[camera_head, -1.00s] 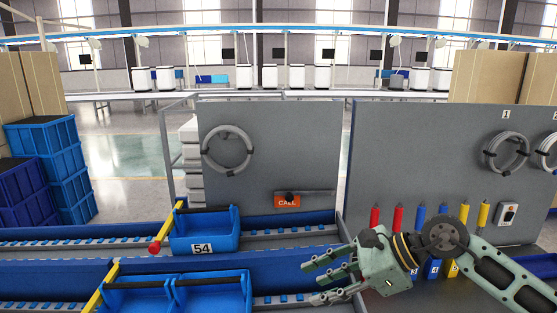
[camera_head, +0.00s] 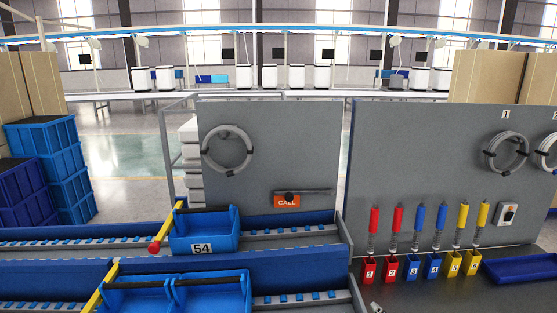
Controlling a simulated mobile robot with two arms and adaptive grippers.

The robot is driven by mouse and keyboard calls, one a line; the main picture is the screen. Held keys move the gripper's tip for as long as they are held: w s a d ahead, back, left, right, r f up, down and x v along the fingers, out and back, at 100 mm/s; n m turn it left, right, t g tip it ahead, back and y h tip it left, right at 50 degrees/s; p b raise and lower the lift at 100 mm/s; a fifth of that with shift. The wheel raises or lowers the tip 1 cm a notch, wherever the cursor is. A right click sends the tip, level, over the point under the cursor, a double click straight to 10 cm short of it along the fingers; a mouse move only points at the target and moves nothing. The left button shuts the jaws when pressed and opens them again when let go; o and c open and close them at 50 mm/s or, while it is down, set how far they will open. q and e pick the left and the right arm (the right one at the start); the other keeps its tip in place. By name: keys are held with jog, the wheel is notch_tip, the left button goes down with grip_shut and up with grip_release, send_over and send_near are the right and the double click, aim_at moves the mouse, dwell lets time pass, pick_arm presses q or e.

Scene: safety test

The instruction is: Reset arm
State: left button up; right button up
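My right arm is almost wholly out of the head view. Only a small pale piece, likely a fingertip of mine, shows at the bottom edge right of centre. Too little shows to tell the state of that gripper. My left gripper is not in view. A grey panel (camera_head: 420,150) stands on the right, with red, blue and yellow handled tools in numbered holders (camera_head: 411,268) at its foot. An orange CALL sign (camera_head: 287,201) is on the left grey panel (camera_head: 300,135).
A blue bin marked 54 (camera_head: 203,249) sits on the upper rail, and more blue bins (camera_head: 212,296) sit on the lower rail. A blue tray (camera_head: 518,268) lies at the right. The grey worktop before the holders is clear. Blue crates (camera_head: 45,150) are stacked at left.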

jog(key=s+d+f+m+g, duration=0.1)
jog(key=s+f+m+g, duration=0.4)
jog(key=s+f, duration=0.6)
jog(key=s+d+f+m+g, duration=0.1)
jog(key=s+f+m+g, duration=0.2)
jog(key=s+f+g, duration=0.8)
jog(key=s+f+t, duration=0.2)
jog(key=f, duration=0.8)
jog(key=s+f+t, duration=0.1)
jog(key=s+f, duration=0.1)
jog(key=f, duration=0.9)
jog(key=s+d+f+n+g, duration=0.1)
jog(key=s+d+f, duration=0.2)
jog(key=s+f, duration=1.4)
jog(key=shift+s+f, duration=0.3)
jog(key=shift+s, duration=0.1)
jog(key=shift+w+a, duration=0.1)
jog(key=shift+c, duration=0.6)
